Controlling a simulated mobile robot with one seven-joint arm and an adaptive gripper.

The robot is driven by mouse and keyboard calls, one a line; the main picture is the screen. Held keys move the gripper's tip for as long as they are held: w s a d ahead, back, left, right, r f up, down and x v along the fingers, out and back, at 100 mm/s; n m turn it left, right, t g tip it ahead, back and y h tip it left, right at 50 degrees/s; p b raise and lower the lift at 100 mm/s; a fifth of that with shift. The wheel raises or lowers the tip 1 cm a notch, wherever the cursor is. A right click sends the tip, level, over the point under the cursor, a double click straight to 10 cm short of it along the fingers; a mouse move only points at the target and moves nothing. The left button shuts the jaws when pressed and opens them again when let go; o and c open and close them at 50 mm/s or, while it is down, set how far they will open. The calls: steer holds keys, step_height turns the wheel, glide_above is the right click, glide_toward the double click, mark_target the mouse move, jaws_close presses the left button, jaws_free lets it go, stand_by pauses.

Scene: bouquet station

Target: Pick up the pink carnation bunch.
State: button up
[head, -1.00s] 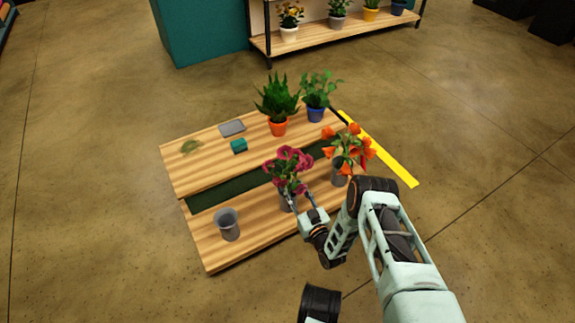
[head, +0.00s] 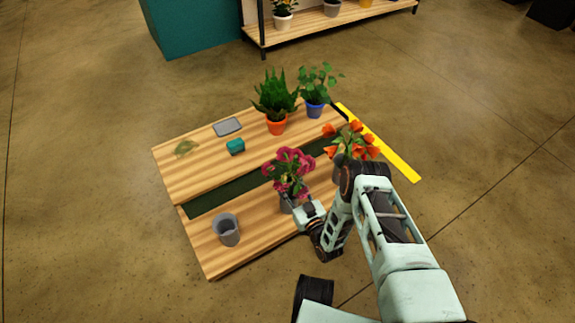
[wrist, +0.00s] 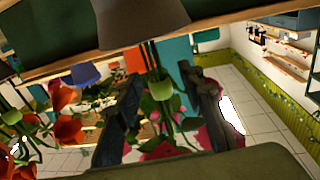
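The pink carnation bunch (head: 288,168) stands in a grey pot (head: 286,204) near the front of the wooden table. In the wrist view, which looks upside down, its green stems (wrist: 160,88) hang between my fingers and pink petals (wrist: 165,150) show below. My gripper (head: 298,200) is at the bunch, just above and beside the pot rim. In the wrist view my gripper (wrist: 162,105) has its two dark fingers apart, one on each side of the stems, with gaps visible. The gripper hides part of the pot in the head view.
Orange flowers (head: 350,140) stand close on the right, partly behind my arm. An empty grey pot (head: 226,229) is at the front left. A leafy plant in an orange pot (head: 277,127), one in a blue pot (head: 314,110), a teal block (head: 236,146) and a grey tray (head: 228,127) are farther back.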

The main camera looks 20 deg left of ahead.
steer(key=shift+c, duration=0.2)
jaws_close()
steer(key=shift+r, duration=0.15)
